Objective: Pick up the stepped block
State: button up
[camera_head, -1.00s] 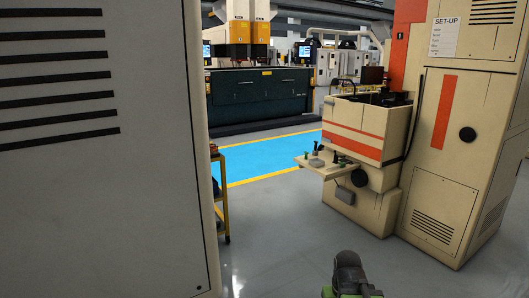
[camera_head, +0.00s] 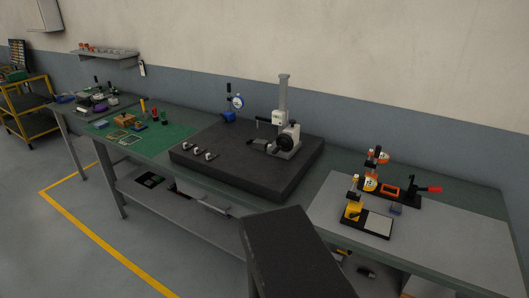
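A long workbench (camera_head: 455,250) stands against the wall, with many small items on it. I cannot make out for certain which of them is the stepped block. A small blue-grey block (camera_head: 396,210) lies on the light mat at the right, but its shape is too small to read. Small brown and blue pieces (camera_head: 124,120) lie on the green mat (camera_head: 175,140) at the left, also too small to tell. My gripper is not in view.
A dark surface plate (camera_head: 225,165) carries a column stand (camera_head: 284,125) and small metal pieces (camera_head: 198,151). A dark box-like thing (camera_head: 285,245) rises in the foreground before the bench. A yellow cart (camera_head: 35,115) stands far left. Floor at lower left is clear.

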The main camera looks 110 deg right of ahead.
aim_at(259, 144)
jog(key=z, duration=1.55)
jog(key=i, duration=0.15)
jog(key=z, duration=2.75)
jog(key=i, duration=0.1)
jog(key=u, duration=0.55)
